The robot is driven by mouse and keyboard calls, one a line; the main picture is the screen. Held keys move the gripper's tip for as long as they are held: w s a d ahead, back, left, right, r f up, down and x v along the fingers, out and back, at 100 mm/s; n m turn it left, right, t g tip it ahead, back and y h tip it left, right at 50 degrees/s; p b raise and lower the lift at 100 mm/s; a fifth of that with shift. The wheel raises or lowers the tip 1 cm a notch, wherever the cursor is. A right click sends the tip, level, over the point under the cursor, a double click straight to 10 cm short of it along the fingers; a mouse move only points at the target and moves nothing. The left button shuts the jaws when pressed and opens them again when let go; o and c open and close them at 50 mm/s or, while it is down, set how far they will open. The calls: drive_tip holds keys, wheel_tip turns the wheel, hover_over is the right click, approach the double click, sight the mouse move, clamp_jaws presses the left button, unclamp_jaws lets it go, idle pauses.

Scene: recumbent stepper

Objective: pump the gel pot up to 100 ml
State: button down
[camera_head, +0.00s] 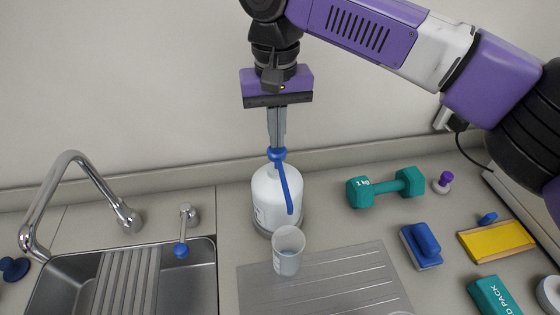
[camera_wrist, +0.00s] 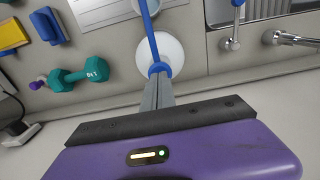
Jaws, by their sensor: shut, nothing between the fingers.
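A white gel bottle (camera_head: 265,199) with a blue pump head (camera_head: 277,154) stands upright on the counter at the back. Its long blue spout points to the front, over or close to a translucent pot (camera_head: 288,252) standing on the grooved drainer. My gripper (camera_head: 278,145) is shut and points down, its fingertips at the top of the pump head, touching or nearly so. In the wrist view the fingertips (camera_wrist: 158,76) meet the blue pump head (camera_wrist: 159,68) above the white bottle (camera_wrist: 172,55). The pot's fill level cannot be read.
A sink with a tap (camera_head: 125,215) and a blue-tipped lever (camera_head: 183,240) lies left. The metal drainer (camera_head: 350,280) lies in front. Right are a teal dumbbell (camera_head: 386,187), a blue-handled block (camera_head: 422,246) and a yellow board (camera_head: 497,240). The wall is close behind the bottle.

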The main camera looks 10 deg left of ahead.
drive_tip(key=shift+f, duration=1.25)
drive_tip(key=shift+r, duration=0.15)
wheel_tip(320, 180, up, 5)
drive_tip(key=p, duration=0.4)
drive_tip(key=shift+p, duration=0.35)
idle(0.8)
